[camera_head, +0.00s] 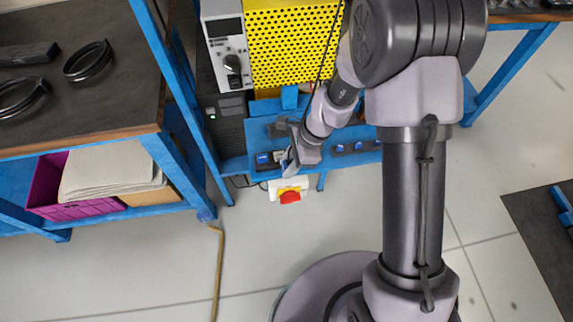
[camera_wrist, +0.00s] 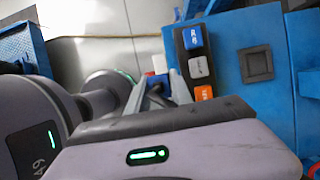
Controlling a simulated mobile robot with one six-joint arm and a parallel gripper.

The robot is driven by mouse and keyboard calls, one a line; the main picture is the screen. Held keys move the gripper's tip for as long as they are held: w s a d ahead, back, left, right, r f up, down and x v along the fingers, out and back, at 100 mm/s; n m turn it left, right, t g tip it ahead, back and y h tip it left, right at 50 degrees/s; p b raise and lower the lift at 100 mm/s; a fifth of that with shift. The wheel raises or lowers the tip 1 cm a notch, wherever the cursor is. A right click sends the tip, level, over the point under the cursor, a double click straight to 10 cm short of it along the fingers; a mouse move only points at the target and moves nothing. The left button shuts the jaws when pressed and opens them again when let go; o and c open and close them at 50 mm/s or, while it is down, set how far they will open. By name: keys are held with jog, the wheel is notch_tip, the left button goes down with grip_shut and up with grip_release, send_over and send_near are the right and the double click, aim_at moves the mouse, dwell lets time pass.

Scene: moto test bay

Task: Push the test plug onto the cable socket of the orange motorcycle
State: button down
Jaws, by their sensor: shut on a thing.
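My gripper (camera_head: 287,166) is low in front of the blue bench, beside the row of plugs. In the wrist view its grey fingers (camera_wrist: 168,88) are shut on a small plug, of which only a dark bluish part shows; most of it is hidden. A dark rack (camera_wrist: 177,60) to the right of the fingers holds a blue plug (camera_wrist: 192,37), a grey plug (camera_wrist: 198,67) and an orange plug (camera_wrist: 204,93), each with a label. The orange motorcycle and its cable socket are not in view.
A white box with a red switch (camera_head: 290,197) is below my gripper. A yellow perforated panel (camera_head: 290,45) and a grey instrument (camera_head: 229,60) stand behind. A dark-topped bench (camera_head: 100,110) with black cable coils is at left. The floor (camera_head: 150,260) at lower left is mostly clear.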

jog(key=shift+w, duration=0.1)
jog(key=s+d+f+n+g+h, duration=0.1)
jog(key=d+f+n+h, duration=0.1)
jog(key=d+n, duration=0.5)
jog(key=s+d+f+n+g+h, duration=0.1)
jog(key=d+f+n+g+h, duration=0.1)
jog(key=d+n, duration=0.6)
jog(key=shift+s+d+f, duration=0.15)
jog(key=shift+d+f, duration=0.25)
jog(key=shift+d, duration=0.45)
